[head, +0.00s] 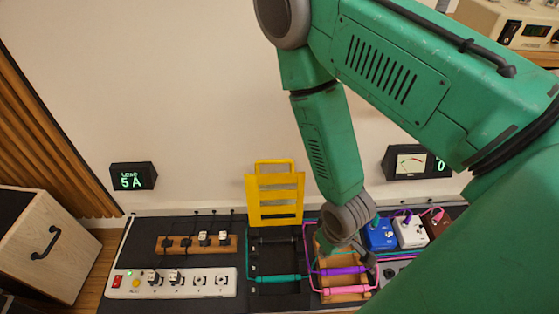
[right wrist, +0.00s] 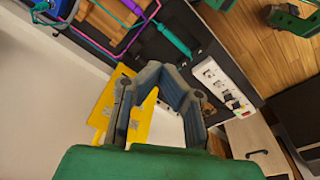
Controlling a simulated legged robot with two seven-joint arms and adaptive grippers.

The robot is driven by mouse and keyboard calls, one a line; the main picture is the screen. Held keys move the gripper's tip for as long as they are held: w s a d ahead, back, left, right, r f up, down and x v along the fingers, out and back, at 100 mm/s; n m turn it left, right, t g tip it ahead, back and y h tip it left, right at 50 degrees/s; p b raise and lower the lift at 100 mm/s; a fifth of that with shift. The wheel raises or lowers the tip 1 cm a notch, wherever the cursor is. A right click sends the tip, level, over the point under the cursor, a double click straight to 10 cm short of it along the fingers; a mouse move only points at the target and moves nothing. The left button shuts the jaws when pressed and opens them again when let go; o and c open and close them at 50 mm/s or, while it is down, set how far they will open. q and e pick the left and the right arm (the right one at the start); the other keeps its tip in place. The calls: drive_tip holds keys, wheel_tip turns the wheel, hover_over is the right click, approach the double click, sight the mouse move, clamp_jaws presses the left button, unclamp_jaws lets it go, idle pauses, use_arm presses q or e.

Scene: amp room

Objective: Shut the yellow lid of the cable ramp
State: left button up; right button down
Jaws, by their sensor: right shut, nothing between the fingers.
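The yellow lid (head: 275,200) stands raised, near upright, at the back of the black cable ramp (head: 290,247). A teal cable (head: 277,279) lies across the ramp's open channel. My right gripper (right wrist: 166,72) is shut and empty. In the head view the arm's wrist end is just right of the ramp, above a wooden block, and its fingertips are hard to make out. In the right wrist view the lid (right wrist: 108,107) shows behind and left of the fingers, partly hidden by them. I cannot tell whether they touch it. My left gripper is not in view.
A wooden block (head: 345,296) with purple and pink cables lies right of the ramp. Blue (head: 380,235) and white (head: 411,232) boxes stand farther right. A white power strip (head: 215,283) and a wooden cable holder (head: 185,244) are left. The wall is close behind.

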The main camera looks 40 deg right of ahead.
drive_tip(key=w+d+f+m+t+h+b, duration=0.1)
drive_tip(key=w+d+b, duration=0.1)
drive_tip(key=w, duration=0.5)
drive_tip(key=w+d+f+m+b, duration=0.1)
drive_tip(key=w+d+f, duration=0.15)
drive_tip(key=w, duration=0.55)
drive_tip(key=w+d+r+m+t+b, duration=0.15)
drive_tip(key=w+d+r, duration=0.25)
drive_tip(key=w, duration=0.5)
drive_tip(key=w+d+r+m+b, duration=0.2)
drive_tip(key=w+d+r+m, duration=0.15)
drive_tip(key=w, duration=0.55)
drive_tip(key=shift+n+h, duration=0.3)
drive_tip(key=shift+n, duration=0.2)
drive_tip(key=b+x, duration=0.4)
drive_tip(key=x, duration=0.5)
drive_tip(key=shift+a+f, duration=0.15)
drive_tip(key=shift+f, duration=0.05)
